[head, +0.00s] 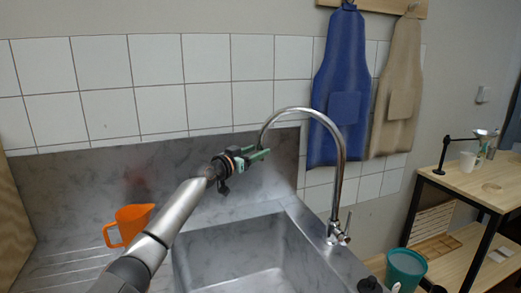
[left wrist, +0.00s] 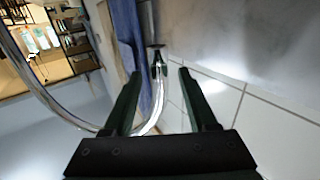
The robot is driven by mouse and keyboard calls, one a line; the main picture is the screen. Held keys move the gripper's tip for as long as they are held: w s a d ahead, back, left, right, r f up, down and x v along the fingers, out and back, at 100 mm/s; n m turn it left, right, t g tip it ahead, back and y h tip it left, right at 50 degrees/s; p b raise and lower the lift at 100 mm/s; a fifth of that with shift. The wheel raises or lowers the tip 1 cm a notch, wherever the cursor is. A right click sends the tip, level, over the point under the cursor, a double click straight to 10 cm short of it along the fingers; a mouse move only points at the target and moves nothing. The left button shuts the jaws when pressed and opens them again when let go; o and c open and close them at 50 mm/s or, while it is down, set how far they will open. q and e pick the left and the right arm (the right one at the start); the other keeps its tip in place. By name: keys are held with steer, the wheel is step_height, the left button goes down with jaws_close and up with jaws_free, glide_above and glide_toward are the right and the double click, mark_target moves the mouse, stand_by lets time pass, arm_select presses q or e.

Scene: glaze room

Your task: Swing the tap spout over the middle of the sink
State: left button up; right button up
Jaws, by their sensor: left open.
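The chrome tap (head: 338,190) stands at the right side of the steel sink (head: 215,245). Its gooseneck spout (head: 300,110) arcs up and to the left, its end hidden behind or between my left gripper's fingers. My left gripper (head: 262,154) is open at the spout's downturned end, above the back of the basin. In the left wrist view, the spout (left wrist: 153,122) curves past the left finger, and its end part shows between the two open fingers (left wrist: 158,88). I cannot tell whether a finger touches it. My right gripper is not in view.
An orange jug (head: 130,222) stands on the drainboard left of the basin. The steel splashback and tiled wall are close behind my gripper. A blue apron (head: 335,100) and a beige apron (head: 397,90) hang behind the tap.

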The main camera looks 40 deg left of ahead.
arm_select(q)
steer(key=shift+w+a, duration=0.1)
steer(key=shift+w, duration=1.2)
jaws_close()
stand_by(0.6)
